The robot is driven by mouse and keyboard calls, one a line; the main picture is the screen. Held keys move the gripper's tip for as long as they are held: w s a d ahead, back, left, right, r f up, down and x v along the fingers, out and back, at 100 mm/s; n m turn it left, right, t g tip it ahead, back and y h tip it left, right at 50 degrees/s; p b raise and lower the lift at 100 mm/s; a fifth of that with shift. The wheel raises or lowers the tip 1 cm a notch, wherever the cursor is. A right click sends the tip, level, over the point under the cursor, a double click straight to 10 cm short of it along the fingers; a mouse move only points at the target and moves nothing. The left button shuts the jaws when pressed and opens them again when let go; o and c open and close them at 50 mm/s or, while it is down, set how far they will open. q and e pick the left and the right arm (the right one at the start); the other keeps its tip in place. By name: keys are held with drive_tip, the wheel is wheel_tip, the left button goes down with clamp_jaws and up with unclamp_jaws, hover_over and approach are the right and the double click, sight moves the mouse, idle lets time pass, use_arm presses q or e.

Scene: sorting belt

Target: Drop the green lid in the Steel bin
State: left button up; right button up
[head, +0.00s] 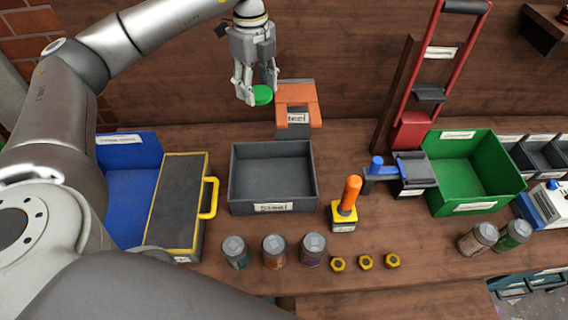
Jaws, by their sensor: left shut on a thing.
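The green lid (263,95) is held between the fingers of my left gripper (256,92). My left gripper is shut on it, above and behind the Steel bin. The Steel bin (273,208) is a dark grey open box with a "Steel" label on its front, and its inside looks empty. The lid is in the air, beside an orange-topped block with a label. My right gripper is not in view.
A green bin (478,145) stands at the right. Several cans, yellow nuts and an orange-handled tool (348,195) are in front. A red-railed frame (412,128) rises behind.

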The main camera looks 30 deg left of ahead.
use_arm(q)
wheel_tip(320, 180, down, 5)
drive_tip(key=b, duration=0.2)
drive_tip(key=shift+b, duration=0.35)
drive_tip(key=shift+r, duration=0.1)
drive_tip(key=o, duration=0.7)
drive_tip(key=shift+o, duration=0.2)
drive_tip(key=shift+r, duration=0.1)
wheel_tip(320, 180, up, 12)
drive_tip(key=shift+f, duration=0.1)
